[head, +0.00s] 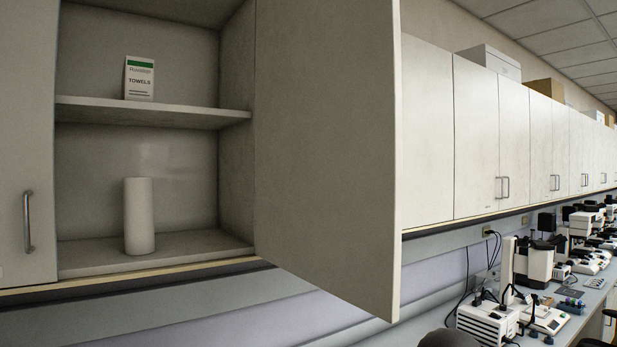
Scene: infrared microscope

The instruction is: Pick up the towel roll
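The towel roll (139,216) is a plain white cylinder in the head view. It stands upright on the bottom shelf (190,247) of an open wall cabinet, left of the picture's middle. Nothing touches it, and its front is in plain sight. My gripper does not show in this view.
The open cabinet door (325,140) swings out right of the roll. A door with a handle (28,222) flanks it left. Microscopes (537,262) crowd the right-hand counter. A dark rounded shape at bottom is unclear.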

